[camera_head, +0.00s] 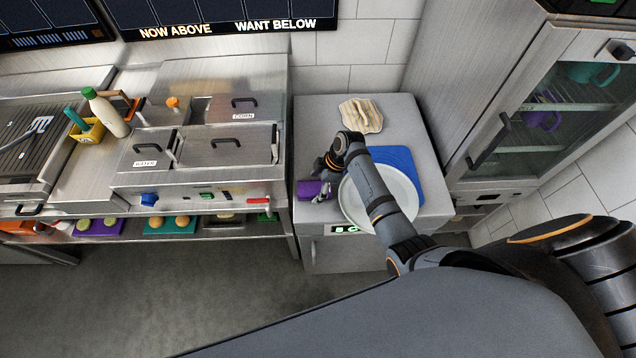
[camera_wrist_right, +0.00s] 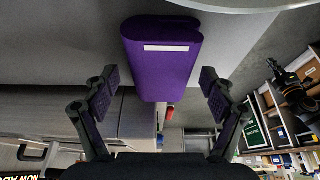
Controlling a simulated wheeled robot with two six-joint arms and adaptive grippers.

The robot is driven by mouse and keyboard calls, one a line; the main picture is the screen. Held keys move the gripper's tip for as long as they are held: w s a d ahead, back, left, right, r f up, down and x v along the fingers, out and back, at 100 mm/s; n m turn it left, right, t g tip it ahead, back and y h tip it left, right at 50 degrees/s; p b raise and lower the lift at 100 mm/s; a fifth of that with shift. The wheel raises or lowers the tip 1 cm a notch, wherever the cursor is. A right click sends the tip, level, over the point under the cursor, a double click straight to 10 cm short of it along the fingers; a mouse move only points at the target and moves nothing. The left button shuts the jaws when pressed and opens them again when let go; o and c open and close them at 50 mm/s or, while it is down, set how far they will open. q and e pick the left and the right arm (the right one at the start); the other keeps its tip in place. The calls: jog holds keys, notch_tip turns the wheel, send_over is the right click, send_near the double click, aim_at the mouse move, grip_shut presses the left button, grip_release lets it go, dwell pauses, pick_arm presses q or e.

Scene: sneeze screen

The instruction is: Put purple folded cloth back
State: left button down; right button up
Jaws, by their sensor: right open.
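The purple folded cloth (camera_head: 308,188) lies at the front left edge of the grey counter, beside the white plate. In the right wrist view the cloth (camera_wrist_right: 162,52) is a rolled purple bundle with a white strip, ahead of the fingers and roughly centred between them. My right gripper (camera_head: 322,181) is at the cloth, partly covering it in the head view. In the wrist view my right gripper (camera_wrist_right: 159,91) is open, with one finger on each side and nothing held between the tips. My left gripper is in neither view.
A white plate (camera_head: 351,204) and a blue mat (camera_head: 405,165) lie under and beside my right forearm. A beige cloth-like item (camera_head: 361,115) lies at the back of the counter (camera_head: 318,113). A glass-door cabinet (camera_head: 545,125) stands at right, a steel prep station (camera_head: 206,176) at left.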

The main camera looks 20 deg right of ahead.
jog(key=b+v, duration=0.1)
jog(key=v, duration=1.1)
jog(key=shift+b, duration=0.4)
jog(key=shift+r, duration=0.1)
